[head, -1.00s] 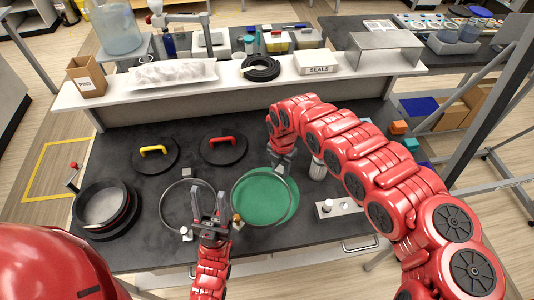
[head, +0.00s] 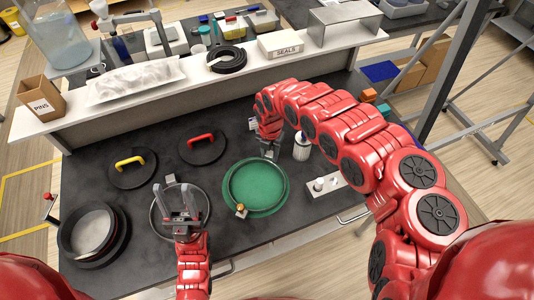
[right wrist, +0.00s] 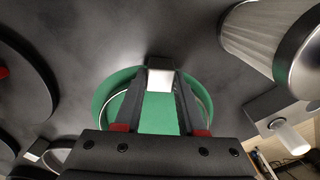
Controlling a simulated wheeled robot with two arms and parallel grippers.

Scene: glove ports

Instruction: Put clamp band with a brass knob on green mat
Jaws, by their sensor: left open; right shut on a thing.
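The clamp band with a brass knob (head: 240,208) is a thin grey ring over the green mat (head: 262,206), and its outline lies about within the mat's edge. I cannot tell whether it touches the mat. My right gripper (head: 270,154) is shut on the band's pale block at its far side; the block (right wrist: 160,78) shows between the fingers in the right wrist view. My left gripper (head: 176,196) is open and empty above another grey clamp band (head: 208,208), partly hiding it.
Black lids with a yellow handle (head: 130,162) and a red handle (head: 201,140) lie behind. Stacked dark rings (head: 92,232) lie at left. A ribbed white cylinder (head: 302,148) and a block with white knobs (head: 332,186) stand right of the mat.

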